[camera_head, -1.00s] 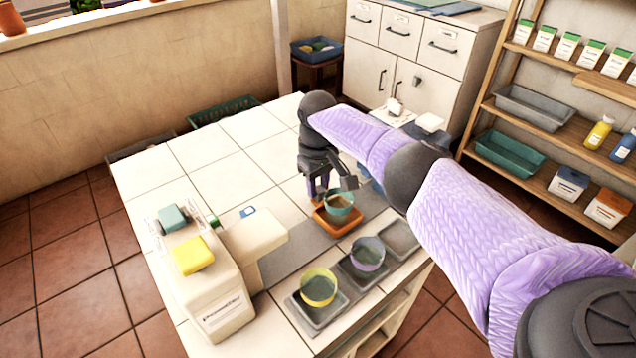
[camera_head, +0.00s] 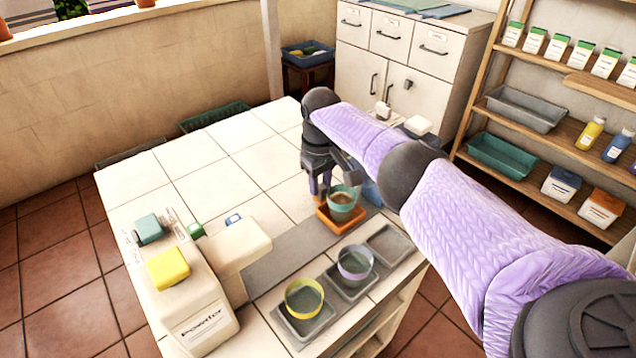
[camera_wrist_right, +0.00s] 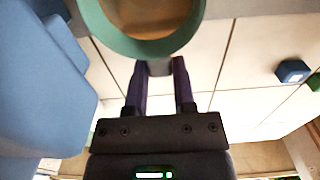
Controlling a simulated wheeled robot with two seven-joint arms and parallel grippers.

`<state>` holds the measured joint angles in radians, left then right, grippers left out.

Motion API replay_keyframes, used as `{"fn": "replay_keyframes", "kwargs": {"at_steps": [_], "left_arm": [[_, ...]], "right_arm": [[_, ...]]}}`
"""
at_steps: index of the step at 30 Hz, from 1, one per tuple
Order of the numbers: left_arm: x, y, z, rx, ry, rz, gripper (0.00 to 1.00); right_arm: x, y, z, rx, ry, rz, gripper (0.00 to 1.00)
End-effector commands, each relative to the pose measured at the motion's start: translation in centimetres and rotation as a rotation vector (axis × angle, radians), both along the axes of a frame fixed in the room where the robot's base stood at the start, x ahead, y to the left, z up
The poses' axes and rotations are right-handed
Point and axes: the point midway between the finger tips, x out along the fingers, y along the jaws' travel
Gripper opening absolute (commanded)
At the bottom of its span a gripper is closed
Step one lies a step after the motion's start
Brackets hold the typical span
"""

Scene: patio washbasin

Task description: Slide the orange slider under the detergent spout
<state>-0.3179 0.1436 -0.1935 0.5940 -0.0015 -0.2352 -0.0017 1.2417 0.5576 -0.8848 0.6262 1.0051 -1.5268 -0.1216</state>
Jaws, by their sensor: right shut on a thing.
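The orange slider (camera_head: 326,223) sits on the grey track (camera_head: 285,250) on the tiled table, carrying a teal cup (camera_head: 343,206) with brown contents. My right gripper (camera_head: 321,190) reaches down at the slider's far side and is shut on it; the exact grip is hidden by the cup. In the right wrist view the gripper's fingers (camera_wrist_right: 158,72) point toward the teal cup's rim (camera_wrist_right: 140,45). A blue body (camera_head: 372,192), likely the detergent dispenser, is mostly behind my right arm; a large blue surface fills the wrist view's left (camera_wrist_right: 40,95). The detergent spout cannot be made out. My left gripper is not in view.
A white powder dispenser (camera_head: 205,318) stands at the track's left end, with a yellow block (camera_head: 169,268) on top. A yellow cup (camera_head: 305,297) and a purple cup (camera_head: 356,262) stand in trays in front; a third tray (camera_head: 390,245) is empty. The tiles behind are clear.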

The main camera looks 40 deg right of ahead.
Motion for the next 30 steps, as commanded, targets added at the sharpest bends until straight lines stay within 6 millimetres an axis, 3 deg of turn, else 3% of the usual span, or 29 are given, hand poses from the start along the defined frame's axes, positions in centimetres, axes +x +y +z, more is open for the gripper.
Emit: {"fn": "replay_keyframes", "kwargs": {"at_steps": [1,6,14,24,30], "left_arm": [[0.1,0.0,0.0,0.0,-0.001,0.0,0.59],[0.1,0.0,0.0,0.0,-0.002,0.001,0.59],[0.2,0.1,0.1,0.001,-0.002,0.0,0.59],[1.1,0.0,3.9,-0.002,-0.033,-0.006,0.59],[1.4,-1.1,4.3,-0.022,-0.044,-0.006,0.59]], "right_arm": [[0.0,0.0,0.0,0.0,0.0,0.001,0.36],[0.0,0.0,0.0,0.0,0.0,0.001,0.68],[0.0,0.0,0.2,0.0,0.0,0.001,0.68],[0.0,0.0,8.2,-0.001,-0.004,0.001,0.68],[0.0,0.0,10.0,0.0,0.0,0.001,0.68]]}}
